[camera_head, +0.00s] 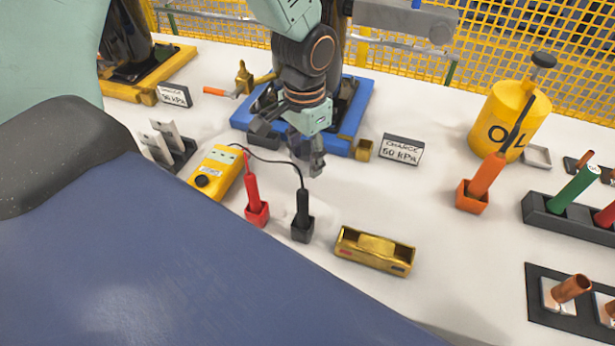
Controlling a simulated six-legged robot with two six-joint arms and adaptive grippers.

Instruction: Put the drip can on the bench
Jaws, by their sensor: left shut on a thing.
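My left gripper (290,145) is in the upper middle, pointing down over the front edge of a blue tray (362,100). Its dark fingers are shut on a small grey thing (300,147), which I take to be the drip can; the fingers hide much of it. I cannot tell whether its underside touches anything. The bench (440,250) is the white surface under everything. My right gripper is not in view.
A yellow meter (216,170) with red and black probes in holders stands just in front. Bare bench lies between the level and the sign.

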